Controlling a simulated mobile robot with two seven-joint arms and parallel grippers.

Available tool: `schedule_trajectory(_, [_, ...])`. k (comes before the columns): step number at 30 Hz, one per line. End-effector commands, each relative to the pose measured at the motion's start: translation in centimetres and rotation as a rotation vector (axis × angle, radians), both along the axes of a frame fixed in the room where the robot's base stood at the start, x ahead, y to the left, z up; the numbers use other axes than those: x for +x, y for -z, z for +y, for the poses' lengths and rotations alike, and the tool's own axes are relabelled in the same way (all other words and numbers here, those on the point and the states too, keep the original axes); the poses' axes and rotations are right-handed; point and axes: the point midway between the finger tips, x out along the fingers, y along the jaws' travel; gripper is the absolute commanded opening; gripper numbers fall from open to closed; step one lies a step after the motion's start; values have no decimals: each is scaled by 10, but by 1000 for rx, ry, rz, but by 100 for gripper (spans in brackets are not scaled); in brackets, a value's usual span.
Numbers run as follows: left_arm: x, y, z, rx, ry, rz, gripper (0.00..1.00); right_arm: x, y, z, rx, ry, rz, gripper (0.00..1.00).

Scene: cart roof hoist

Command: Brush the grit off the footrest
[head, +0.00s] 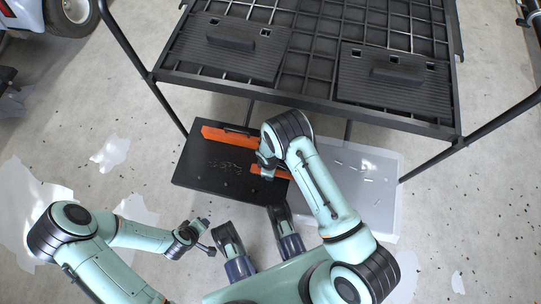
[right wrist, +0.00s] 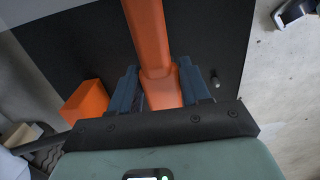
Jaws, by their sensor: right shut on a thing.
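In the right wrist view the handle (right wrist: 148,35) runs up from between the two dark jaws (right wrist: 160,88). Its bristles are hidden. My left gripper (head: 206,236) looks open and empty, over the floor in front of the footrest.
An orange bar (head: 215,136) lies along the footrest's back edge. A pale grey panel (head: 375,180) with light scraps is at right. The black cart frame (head: 300,99) overhangs the back, with slanted legs on both sides. The floor at left is open, with pale patches.

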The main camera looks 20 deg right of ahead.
Motion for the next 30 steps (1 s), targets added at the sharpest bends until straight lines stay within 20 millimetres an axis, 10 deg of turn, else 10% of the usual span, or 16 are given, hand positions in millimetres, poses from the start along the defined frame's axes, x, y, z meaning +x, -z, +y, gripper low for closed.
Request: schedule_trajectory(30, [3, 10, 2, 4, -4, -4, 43, 0, 13, 0, 0, 0, 0, 22])
